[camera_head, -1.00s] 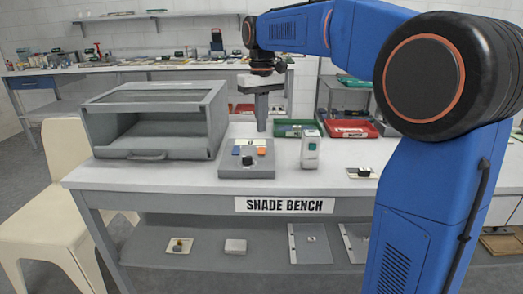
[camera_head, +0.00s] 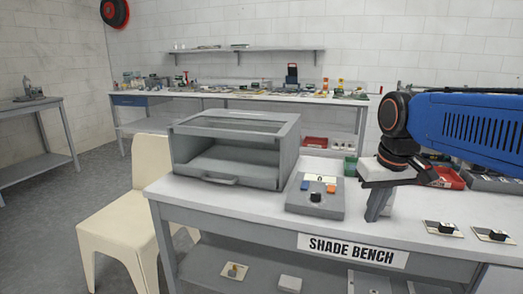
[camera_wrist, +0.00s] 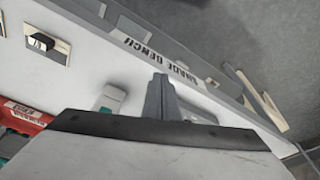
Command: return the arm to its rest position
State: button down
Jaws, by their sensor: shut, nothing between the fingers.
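My blue arm (camera_head: 465,122) reaches in from the right edge of the head view, over the right part of the bench. My gripper (camera_head: 377,212) hangs from its black wrist with the fingers pointing down, in front of the red tray. The fingers are together with nothing between them. In the wrist view my gripper (camera_wrist: 160,82) shows as a narrow grey pair of fingers over the white bench top, near the front edge. A white device with a green part (camera_wrist: 108,102) lies beside the fingers there.
The shade bench (camera_head: 270,215) holds an open-fronted grey box (camera_head: 238,170), a control box with buttons (camera_head: 316,200), a red tray (camera_head: 447,178) and small black-knobbed cards (camera_head: 440,228). A cream chair (camera_head: 150,185) stands at its left.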

jog(key=s+d+f+m+t, duration=0.1)
jog(key=s+d+f+t, duration=0.1)
jog(key=s+f, duration=1)
jog(key=s, duration=0.3)
jog(key=shift+f, duration=0.4)
jog(key=shift+d, duration=0.1)
